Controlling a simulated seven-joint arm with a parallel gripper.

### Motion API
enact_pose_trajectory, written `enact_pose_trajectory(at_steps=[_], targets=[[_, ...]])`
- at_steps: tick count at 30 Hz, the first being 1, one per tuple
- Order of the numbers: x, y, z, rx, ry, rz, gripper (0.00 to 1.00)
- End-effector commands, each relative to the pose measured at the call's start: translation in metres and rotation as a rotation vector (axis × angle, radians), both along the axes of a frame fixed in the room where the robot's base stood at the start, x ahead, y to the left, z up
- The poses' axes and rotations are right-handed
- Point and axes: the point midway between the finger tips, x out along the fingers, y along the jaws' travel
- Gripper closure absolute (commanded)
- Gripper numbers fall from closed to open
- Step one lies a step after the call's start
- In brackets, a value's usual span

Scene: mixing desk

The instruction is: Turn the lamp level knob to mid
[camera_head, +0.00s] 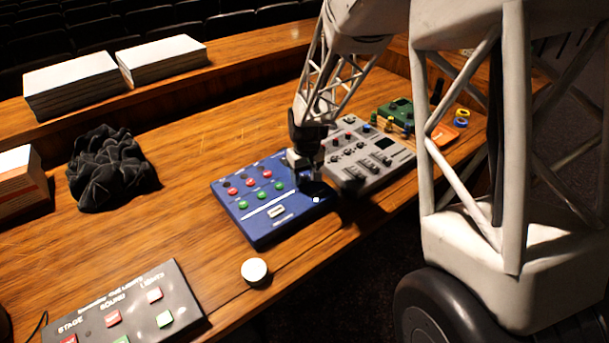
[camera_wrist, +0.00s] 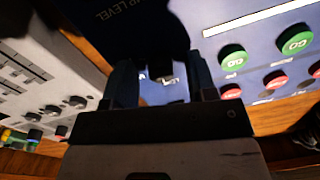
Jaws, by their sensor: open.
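The blue control panel (camera_head: 258,233) lies on the desk, with red and green buttons and a white strip. It also shows in the wrist view (camera_wrist: 215,45). My gripper (camera_head: 307,186) points down over the panel's right end. In the wrist view its open fingers (camera_wrist: 163,85) stand apart, left and right of a small bright patch with dark detail. A label ending in "LEVEL" (camera_wrist: 120,12) reads upside down in a dark area just beyond the fingers. I cannot make out the lamp level knob or its pointer; it is shadowed or hidden by my gripper.
A grey mixer (camera_head: 372,160) with knobs and sliders sits close right of the blue panel. A green box (camera_head: 398,112) stands beyond it. A white round object (camera_head: 254,271) and a dark button panel (camera_head: 130,312) are nearer the front. A black cloth (camera_head: 110,170) lies left.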

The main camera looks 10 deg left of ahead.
Motion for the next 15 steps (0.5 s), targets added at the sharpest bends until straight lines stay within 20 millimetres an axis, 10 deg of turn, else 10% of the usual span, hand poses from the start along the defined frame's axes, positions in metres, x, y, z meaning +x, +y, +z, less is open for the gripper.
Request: enact_pose_trajectory(at_steps=[8,15], targets=[[0.0000,0.0000,-0.0008,0.000,0.000,0.000,0.48],[-0.0001,0.0001,-0.0008,0.000,0.000,0.000,0.82]])
